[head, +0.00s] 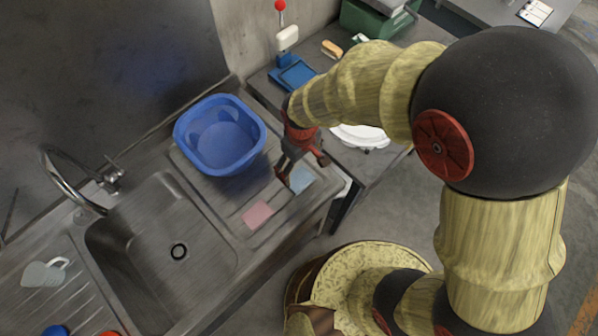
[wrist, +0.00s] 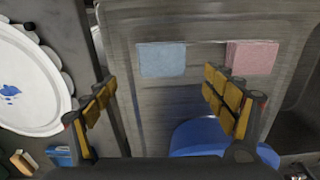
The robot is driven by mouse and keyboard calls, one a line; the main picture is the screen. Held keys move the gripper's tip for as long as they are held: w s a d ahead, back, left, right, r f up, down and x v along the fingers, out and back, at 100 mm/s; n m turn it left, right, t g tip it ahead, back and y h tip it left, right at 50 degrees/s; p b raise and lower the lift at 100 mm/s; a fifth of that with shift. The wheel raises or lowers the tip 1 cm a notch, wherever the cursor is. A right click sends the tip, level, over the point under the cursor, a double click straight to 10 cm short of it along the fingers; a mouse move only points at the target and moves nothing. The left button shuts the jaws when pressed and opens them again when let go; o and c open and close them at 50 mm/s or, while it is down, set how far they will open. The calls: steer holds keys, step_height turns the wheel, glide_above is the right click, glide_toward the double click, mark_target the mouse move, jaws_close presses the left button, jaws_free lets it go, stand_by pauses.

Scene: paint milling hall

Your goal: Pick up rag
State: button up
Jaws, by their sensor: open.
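Two flat cloths lie on the ridged steel drainboard of the sink unit. The light blue cloth (head: 302,180) is nearer the outer edge and partly hidden behind my gripper in the head view. The pink cloth (head: 257,214) lies to its left and is fully visible. My gripper (head: 298,166) is above the drainboard close to the blue cloth, pointing down. In the wrist view my gripper (wrist: 159,84) is open with nothing between its fingers. The blue cloth (wrist: 162,59) shows just beyond the fingertips, and the pink cloth (wrist: 252,57) is farther right.
A blue basin (head: 221,136) stands on the drainboard near my gripper. The sink bowl (head: 150,245) and a curved tap (head: 72,185) are to the left. A white round plate-like item (wrist: 30,80) lies on the neighbouring bench.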

mark_target(299, 179)
steer(key=f, duration=0.2)
steer(key=shift+s+a+f, duration=0.25)
steer(key=shift+f, duration=0.1)
step_height(299, 179, down, 6)
steer(key=shift+w+r+b, duration=0.1)
steer(key=shift+w+b, duration=0.05)
steer(key=shift+b, duration=0.4)
steer(key=shift+d, duration=0.1)
steer(key=shift+c, duration=0.9)
steer(key=c, duration=0.9)
